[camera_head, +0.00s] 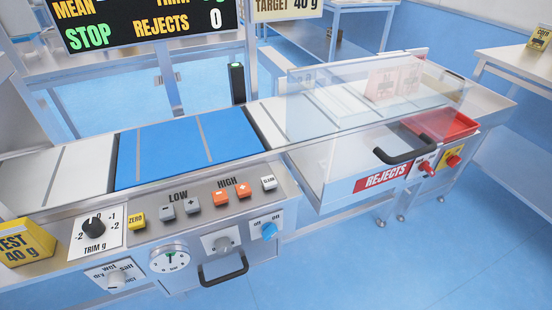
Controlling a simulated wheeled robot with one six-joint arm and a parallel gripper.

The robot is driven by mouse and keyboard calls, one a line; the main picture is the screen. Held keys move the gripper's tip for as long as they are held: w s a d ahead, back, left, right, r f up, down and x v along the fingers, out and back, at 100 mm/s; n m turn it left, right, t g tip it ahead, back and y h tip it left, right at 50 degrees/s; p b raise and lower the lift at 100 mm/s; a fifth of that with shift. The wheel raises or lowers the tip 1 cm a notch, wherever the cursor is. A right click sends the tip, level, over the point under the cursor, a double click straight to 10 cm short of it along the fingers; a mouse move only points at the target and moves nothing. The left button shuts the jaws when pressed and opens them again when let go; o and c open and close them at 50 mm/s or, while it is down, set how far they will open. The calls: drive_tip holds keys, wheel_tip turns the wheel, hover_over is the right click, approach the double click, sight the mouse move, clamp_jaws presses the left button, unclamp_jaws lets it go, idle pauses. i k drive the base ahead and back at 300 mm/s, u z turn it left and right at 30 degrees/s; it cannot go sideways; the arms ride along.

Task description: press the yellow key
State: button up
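The yellow key (137,219), marked ZERO, sits on the sloped grey control panel (285,197) at the lower left of the head view. It is between the TRIM g knob (94,226) and the grey LOW keys (166,213). Nothing covers it. I cannot tell from this frame whether it is pressed in. My gripper is not in view.
A blue weighing belt (175,150) runs behind the panel. Orange HIGH keys (221,197) and a white CLEAR key (268,182) are to the right. A yellow TEST 40 g block (25,243) stands at left. A clear cover (335,105) and rejects box are at right.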

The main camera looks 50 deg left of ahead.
sight(137, 222)
drive_tip(key=u, duration=2.6)
